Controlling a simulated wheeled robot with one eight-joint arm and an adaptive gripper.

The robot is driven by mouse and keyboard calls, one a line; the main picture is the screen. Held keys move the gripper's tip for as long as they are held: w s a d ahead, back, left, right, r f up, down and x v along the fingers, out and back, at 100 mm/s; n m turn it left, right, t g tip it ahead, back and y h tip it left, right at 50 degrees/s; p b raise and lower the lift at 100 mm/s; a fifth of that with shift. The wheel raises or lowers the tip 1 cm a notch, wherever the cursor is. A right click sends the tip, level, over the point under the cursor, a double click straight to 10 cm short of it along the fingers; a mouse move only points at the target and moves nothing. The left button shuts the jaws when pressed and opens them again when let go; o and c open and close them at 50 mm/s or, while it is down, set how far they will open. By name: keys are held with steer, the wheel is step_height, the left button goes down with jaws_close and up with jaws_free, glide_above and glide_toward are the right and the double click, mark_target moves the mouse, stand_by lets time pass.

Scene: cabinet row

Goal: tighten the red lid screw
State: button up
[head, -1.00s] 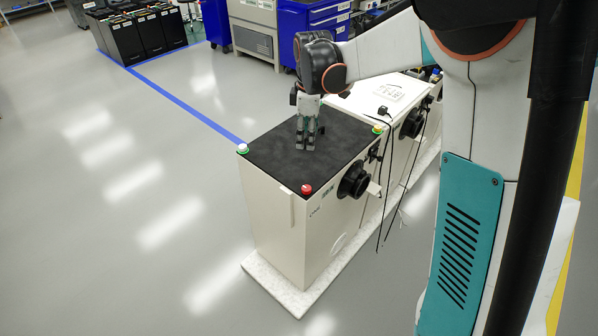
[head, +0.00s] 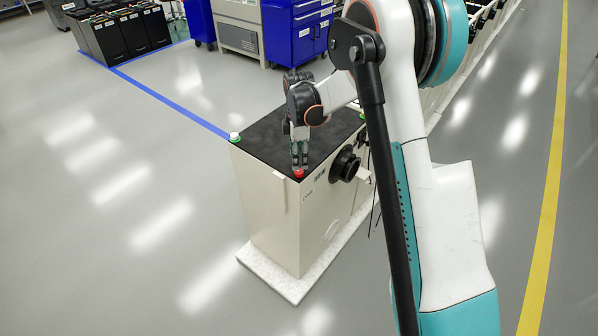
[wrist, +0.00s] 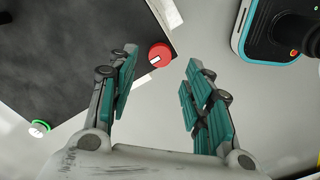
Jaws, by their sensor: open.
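The red lid screw (head: 298,173) sits at the near corner of the black lid (head: 268,138) on the cream cabinet (head: 278,215). In the wrist view the red screw (wrist: 160,54) is a round knob with a white mark, beyond the fingertips and between the two fingers' lines, nearer the left finger. My gripper (head: 299,160) points down over that corner. In the wrist view my gripper (wrist: 158,80) is open, with nothing between its teal pads. Whether the fingertips touch the screw cannot be told.
A green-ringed white screw (head: 234,136) sits at the lid's left corner; it also shows in the wrist view (wrist: 40,126). A black round port (head: 345,164) sticks out from the cabinet's side. Open grey floor (head: 130,220) lies to the left.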

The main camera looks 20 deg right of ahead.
mark_target(299, 171)
steer(key=shift+f+b, duration=0.7)
steer(key=shift+f, duration=2.1)
steer(key=shift+c, duration=0.2)
steer(key=c, duration=1)
